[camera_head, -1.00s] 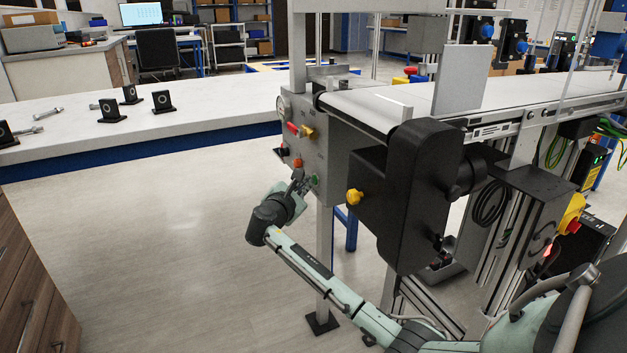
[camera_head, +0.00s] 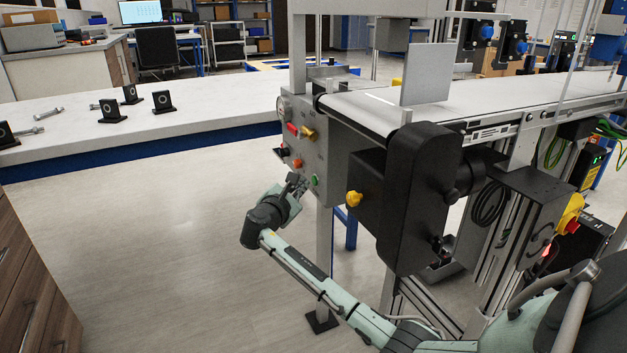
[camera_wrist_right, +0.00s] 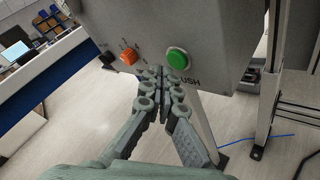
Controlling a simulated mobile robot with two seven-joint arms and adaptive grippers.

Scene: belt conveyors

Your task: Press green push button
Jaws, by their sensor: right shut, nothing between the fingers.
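The green push button (camera_head: 314,181) sits low on the grey control box (camera_head: 318,150) at the end of the conveyor. In the right wrist view the green button (camera_wrist_right: 178,58) is large and round, above a "PUSH" label. My right gripper (camera_head: 301,178) is shut and empty, just left of the button in the head view. In the right wrist view its fingertips (camera_wrist_right: 155,72) are below and left of the button, apart from it as far as I can tell. My left gripper is not in view.
An orange button (camera_wrist_right: 129,56) lies left of the green one. Red and yellow knobs (camera_head: 307,133) are higher on the box. The black conveyor motor housing (camera_head: 420,200) stands to the right. A white bench (camera_head: 200,115) lies to the left.

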